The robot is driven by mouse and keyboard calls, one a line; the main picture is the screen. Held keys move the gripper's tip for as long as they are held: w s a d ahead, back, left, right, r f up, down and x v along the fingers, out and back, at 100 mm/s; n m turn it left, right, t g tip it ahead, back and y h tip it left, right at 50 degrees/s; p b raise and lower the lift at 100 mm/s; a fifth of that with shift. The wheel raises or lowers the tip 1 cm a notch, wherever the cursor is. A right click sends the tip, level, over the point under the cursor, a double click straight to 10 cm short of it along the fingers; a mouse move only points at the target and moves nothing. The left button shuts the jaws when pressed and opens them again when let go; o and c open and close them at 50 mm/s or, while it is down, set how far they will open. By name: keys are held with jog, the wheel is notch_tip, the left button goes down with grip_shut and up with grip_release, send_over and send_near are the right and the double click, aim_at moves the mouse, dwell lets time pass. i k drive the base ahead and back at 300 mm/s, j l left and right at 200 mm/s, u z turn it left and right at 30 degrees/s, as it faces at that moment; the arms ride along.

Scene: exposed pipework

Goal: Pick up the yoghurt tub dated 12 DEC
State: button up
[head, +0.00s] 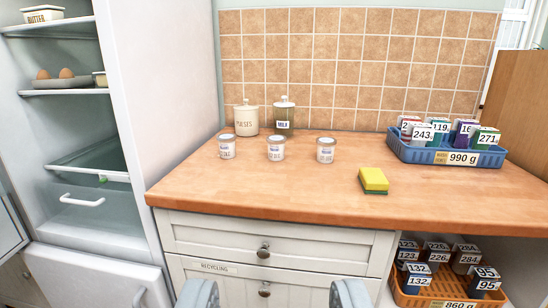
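Three small white tubs with printed labels stand upright in a row on the wooden counter: a left tub (227,147), a middle tub (276,148) and a right tub (326,150). Their print is too small to read, so I cannot tell which one is dated 12 DEC. My gripper (274,294) shows at the bottom edge, its two fingers wide apart, with nothing between them. It is in front of the drawers, lower in the picture than the tubs and apart from them.
A blue crate (420,155) of numbered packs is at right, an orange crate (420,299) below. The open fridge (150,120) stands left. The counter's front is clear.

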aim_at(227, 142)
jog(key=j+z, duration=0.3)
jog(key=j, duration=1.25)
